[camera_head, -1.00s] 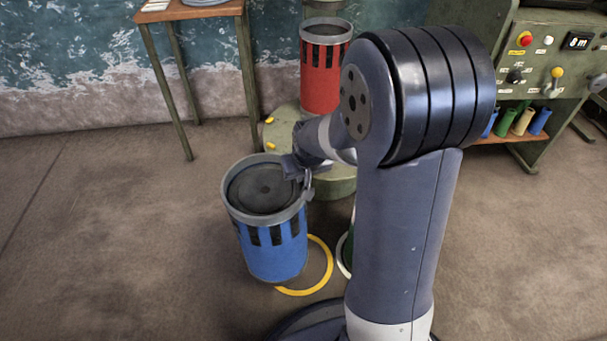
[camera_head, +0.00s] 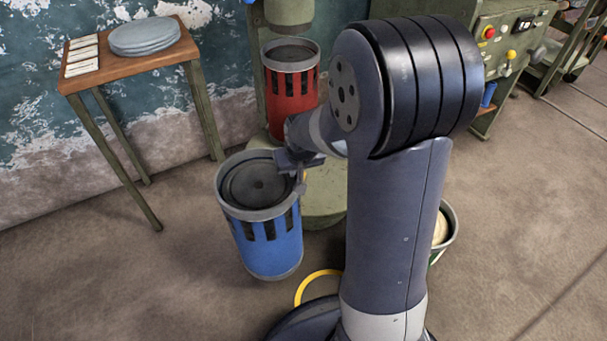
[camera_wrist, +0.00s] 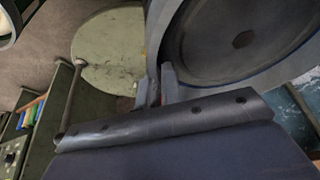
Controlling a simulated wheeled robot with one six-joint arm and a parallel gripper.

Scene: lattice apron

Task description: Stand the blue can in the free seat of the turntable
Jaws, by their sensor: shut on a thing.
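The blue can (camera_head: 268,245) has a grey rim, dark slots and a dark round top. It hangs upright or nearly so in front of the turntable, and I cannot tell its height above the floor. My gripper (camera_head: 299,172) is shut on the right side of its rim. The wrist view shows the can's dark top (camera_wrist: 240,40) close up beside the jaws (camera_wrist: 160,85). The turntable (camera_head: 325,190) is a pale green disc behind the can, partly hidden by my arm. A red can (camera_head: 292,92) stands upright on its far left part.
A wooden table (camera_head: 130,62) with grey plates (camera_head: 144,36) and white cards (camera_head: 82,56) stands at the left. A green control console (camera_head: 495,60) is at the right back. A yellow ring (camera_head: 318,284) lies on the floor. A bin (camera_head: 447,232) shows right of my arm.

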